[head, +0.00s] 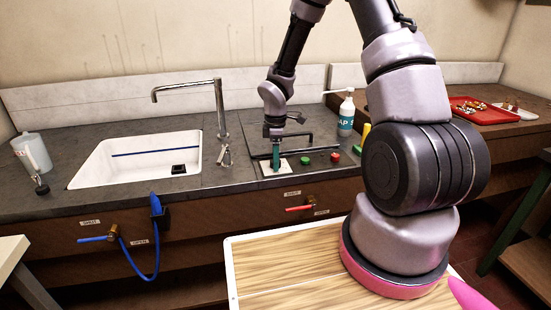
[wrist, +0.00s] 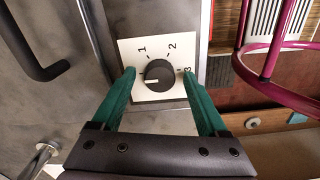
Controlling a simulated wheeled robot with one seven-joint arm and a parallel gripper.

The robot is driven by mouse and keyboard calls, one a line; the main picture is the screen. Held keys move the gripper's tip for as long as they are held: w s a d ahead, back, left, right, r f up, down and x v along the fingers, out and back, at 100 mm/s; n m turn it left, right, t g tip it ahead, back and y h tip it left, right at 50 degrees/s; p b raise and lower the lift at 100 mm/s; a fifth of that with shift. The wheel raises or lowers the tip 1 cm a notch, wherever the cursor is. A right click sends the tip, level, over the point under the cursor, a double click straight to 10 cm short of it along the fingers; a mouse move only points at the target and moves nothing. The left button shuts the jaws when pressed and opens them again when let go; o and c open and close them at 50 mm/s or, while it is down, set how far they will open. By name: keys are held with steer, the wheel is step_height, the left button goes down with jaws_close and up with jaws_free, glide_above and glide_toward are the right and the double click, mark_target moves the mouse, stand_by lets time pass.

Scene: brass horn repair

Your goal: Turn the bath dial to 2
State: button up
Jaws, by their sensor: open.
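The bath dial is a round black knob (wrist: 158,75) on a white square plate (wrist: 132,50) printed with 1, 2 and 3. Its short white mark is at the lower left of the knob in the wrist view, away from all three of these numbers. My gripper (wrist: 158,72) is open, with one green fingertip on either side of the knob. I cannot tell whether the fingers touch it. In the head view my gripper (head: 275,158) points down over the plate (head: 268,171), hiding the knob. The left finger covers part of the plate's left edge in the wrist view.
A black bar handle (head: 308,151) lies right of the gripper, near green (head: 305,160) and red (head: 335,157) buttons. A tap (head: 218,110) and white sink (head: 125,160) are left. A soap bottle (head: 346,115) stands behind right. A red valve lever (head: 299,208) is below the counter edge.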

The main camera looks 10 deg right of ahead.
steer(key=shift+c, duration=0.3)
jaws_close()
steer(key=shift+m, duration=0.4)
steer(key=m, duration=2.3)
